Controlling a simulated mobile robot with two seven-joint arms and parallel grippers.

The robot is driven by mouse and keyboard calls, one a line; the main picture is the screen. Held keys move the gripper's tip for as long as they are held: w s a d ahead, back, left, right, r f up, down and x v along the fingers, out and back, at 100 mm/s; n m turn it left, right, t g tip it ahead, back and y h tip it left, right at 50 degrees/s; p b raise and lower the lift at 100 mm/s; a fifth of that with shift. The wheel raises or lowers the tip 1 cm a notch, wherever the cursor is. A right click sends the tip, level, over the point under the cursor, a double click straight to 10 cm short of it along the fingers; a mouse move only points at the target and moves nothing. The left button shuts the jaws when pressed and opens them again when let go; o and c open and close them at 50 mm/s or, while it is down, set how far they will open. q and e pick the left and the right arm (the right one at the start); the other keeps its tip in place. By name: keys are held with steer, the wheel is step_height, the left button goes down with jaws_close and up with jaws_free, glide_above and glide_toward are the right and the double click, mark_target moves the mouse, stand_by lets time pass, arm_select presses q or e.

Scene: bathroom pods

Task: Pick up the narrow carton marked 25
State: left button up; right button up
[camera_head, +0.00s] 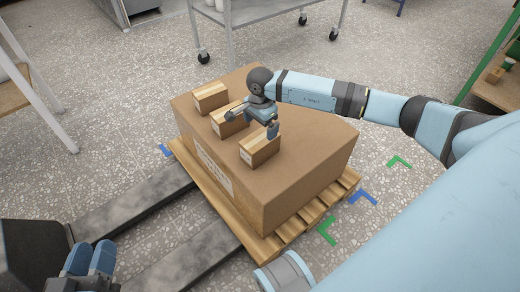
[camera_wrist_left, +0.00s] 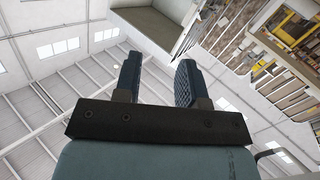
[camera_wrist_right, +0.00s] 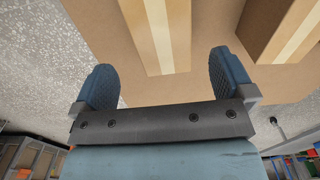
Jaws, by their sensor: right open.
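Three small brown cartons with pale tape strips stand in a row on a large cardboard box (camera_head: 300,170): a far carton (camera_head: 211,97), a middle carton (camera_head: 226,124) and a near carton (camera_head: 260,152). Their markings are too small to read, so I cannot tell which is marked 25. My right gripper (camera_head: 253,121) is open and empty above the middle carton. In the right wrist view, one taped carton (camera_wrist_right: 157,35) shows ahead between the open fingers (camera_wrist_right: 164,82), and another carton (camera_wrist_right: 285,28) lies to the right. My left gripper (camera_head: 90,258) is open and empty, away from the box.
The large box rests on a wooden pallet (camera_head: 205,196) with dark fork-like beams (camera_head: 140,200) at its left. A grey wheeled cart (camera_head: 275,12) stands behind. Shelving legs (camera_head: 40,85) are at the left, a green-framed rack (camera_head: 495,80) at the right. The speckled floor between is mostly clear.

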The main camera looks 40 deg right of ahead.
mark_target(260, 138)
step_height(260, 138, down, 2)
step_height(260, 138, down, 5)
steer(key=b, duration=0.3)
steer(key=shift+w+r, duration=0.1)
steer(key=shift+r, duration=0.1)
steer(key=shift+f, duration=0.2)
arm_select(q)
steer(key=shift+w+a+f+m, duration=0.15)
steer(key=shift+w+f+m, duration=0.1)
steer(key=shift+f+m, duration=0.15)
steer(key=shift+w+a+f+m, duration=0.1)
steer(key=shift+w+f+m, duration=0.2)
steer(key=shift+f, duration=0.2)
arm_select(e)
steer(key=shift+r, duration=0.1)
steer(key=c, duration=1)
steer(key=shift+c, duration=0.7)
steer(key=shift+r, duration=0.15)
